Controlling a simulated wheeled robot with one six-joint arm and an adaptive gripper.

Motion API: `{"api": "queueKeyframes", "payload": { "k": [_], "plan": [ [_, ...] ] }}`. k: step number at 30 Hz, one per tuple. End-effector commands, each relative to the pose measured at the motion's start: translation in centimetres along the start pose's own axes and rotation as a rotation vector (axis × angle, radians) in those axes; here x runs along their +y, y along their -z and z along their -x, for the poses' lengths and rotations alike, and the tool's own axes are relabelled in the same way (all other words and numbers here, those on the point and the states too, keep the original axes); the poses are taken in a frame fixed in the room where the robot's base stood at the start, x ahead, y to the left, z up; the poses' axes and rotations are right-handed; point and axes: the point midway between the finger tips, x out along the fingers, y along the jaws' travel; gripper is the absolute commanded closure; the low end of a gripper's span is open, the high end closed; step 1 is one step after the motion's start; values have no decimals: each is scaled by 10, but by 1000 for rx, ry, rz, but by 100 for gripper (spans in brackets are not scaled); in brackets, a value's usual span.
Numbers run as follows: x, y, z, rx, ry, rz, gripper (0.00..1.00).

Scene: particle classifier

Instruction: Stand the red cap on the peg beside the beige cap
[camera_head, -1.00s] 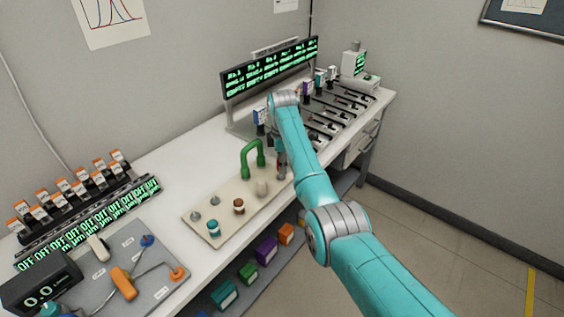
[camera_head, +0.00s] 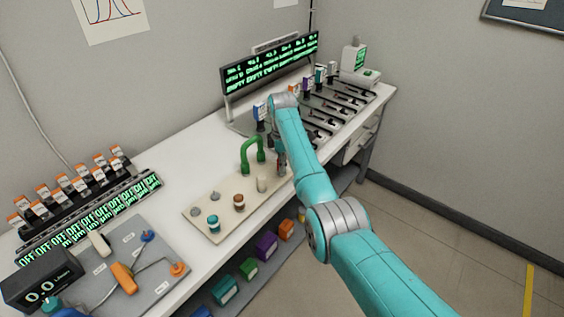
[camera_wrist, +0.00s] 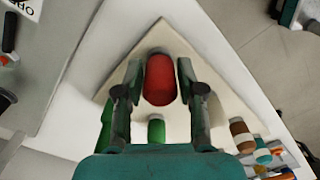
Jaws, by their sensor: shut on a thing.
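The red cap (camera_wrist: 160,80) is between the two fingers of my gripper (camera_wrist: 156,92) in the wrist view, and the fingers are shut on it. In the head view my gripper (camera_head: 281,164) is at the right end of the beige board (camera_head: 228,188), largely hidden by my arm. The beige cap (camera_head: 262,185) stands on the board just left of my gripper. The peg under or near the red cap cannot be made out, so I cannot tell whether the cap touches one.
A green arched handle (camera_head: 252,150) rises behind the beige cap. A brown cap (camera_head: 239,202), a teal cap (camera_head: 213,223) and two grey pegs are farther left on the board. A display (camera_head: 270,68) and a row of devices stand behind my arm.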

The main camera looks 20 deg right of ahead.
Motion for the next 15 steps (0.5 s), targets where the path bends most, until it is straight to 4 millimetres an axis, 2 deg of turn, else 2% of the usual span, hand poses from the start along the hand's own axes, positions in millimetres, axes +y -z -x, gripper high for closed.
{"api": "queueKeyframes", "payload": {
  "k": [8, 9, 12, 15],
  "plan": [
    [0, 0, -6, 0, -1, 0, 96],
    [0, 0, -6, 0, -1, 0, 59],
    [0, 0, -6, 0, -1, 0, 34],
    [0, 0, -6, 0, -1, 0, 32]
  ]
}}
